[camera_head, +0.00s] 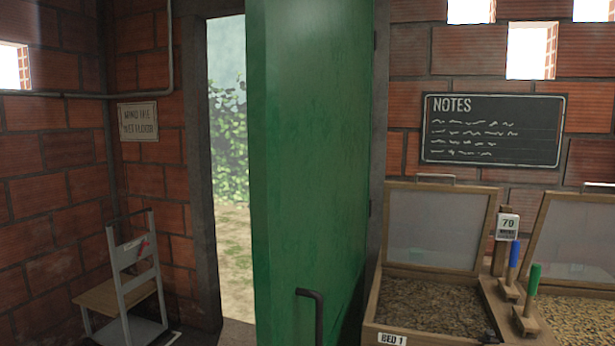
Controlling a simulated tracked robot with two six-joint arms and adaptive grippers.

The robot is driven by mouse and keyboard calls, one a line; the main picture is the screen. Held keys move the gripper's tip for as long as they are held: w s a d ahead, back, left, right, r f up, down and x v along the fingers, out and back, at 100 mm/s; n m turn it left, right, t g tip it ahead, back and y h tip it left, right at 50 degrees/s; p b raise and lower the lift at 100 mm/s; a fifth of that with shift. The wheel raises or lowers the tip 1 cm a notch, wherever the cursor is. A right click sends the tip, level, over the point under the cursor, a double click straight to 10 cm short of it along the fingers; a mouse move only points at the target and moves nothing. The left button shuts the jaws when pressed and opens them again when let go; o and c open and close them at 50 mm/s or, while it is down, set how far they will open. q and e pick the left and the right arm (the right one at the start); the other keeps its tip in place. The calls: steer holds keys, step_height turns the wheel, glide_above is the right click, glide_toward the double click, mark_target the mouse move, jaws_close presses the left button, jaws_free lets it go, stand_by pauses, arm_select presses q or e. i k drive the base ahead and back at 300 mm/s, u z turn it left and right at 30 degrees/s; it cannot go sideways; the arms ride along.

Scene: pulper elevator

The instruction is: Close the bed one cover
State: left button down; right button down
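The bed one box (369,333) is a wooden frame at the lower right, labelled "BED 1", filled with brown grainy material (435,303). Its cover (433,232), a wood-framed translucent panel with a metal handle (435,178) on its top edge, stands raised and open at the back of the box. The lower front of the box is cut off by the picture edge. Neither of my grippers is in view.
A green door (315,150) stands open beside a doorway (230,150), left of the bed. A second bed with a raised cover (575,235) is at the right edge. Blue (514,253) and green (533,279) handled tools stand between the beds.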

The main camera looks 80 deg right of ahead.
mark_target(493, 191)
steer(key=u, duration=1.9)
steer(key=i, duration=0.1)
steer(key=z, duration=3.15)
steer(key=i, duration=0.25)
steer(key=z, duration=2.45)
steer(key=k, duration=0.4)
steer(key=z, duration=0.55)
steer(key=i, duration=1)
steer(key=u, duration=0.65)
